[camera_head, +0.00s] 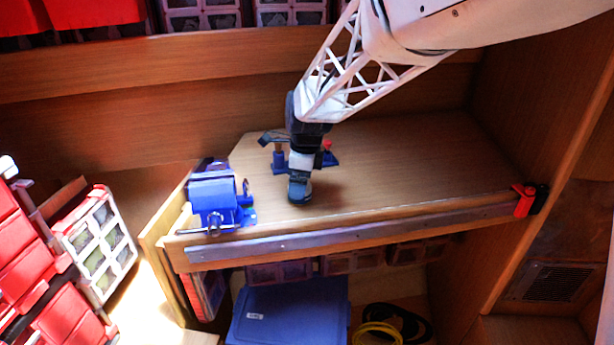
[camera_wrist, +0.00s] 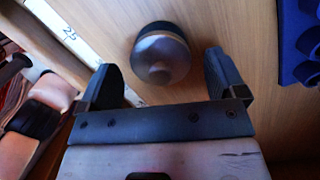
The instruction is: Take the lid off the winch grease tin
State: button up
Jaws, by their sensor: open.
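The winch grease tin (camera_wrist: 161,58) shows in the wrist view as a small round dark tin with a shiny grey domed top, standing on the wooden bench. My gripper (camera_wrist: 160,64) is open, with one finger to the left of the tin and the other to the right. Gaps show between the tin and both fingers, and nothing is held. In the head view my gripper (camera_head: 299,191) points down low over the bench near its front edge. I cannot make out the tin apart from the gripper there.
A blue vise (camera_head: 213,198) is mounted at the bench's left end. A blue stand with tools (camera_head: 279,160) is just behind my gripper. A metal strip (camera_head: 350,231) runs along the front edge, with a red and black clamp (camera_head: 527,200) at its right. The bench's right half is clear.

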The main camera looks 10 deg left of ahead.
jog(key=shift+c, duration=0.2)
jog(key=c, duration=0.9)
jog(key=shift+r, duration=0.1)
jog(key=shift+r, duration=0.75)
notch_tip(320, 180, up, 2)
jog(key=shift+r, duration=0.1)
jog(key=s+d, duration=0.3)
jog(key=s, duration=0.4)
jog(key=s+d+r, duration=0.1)
jog(key=s+d, duration=0.2)
jog(key=s, duration=0.4)
jog(key=shift+s+d, duration=0.3)
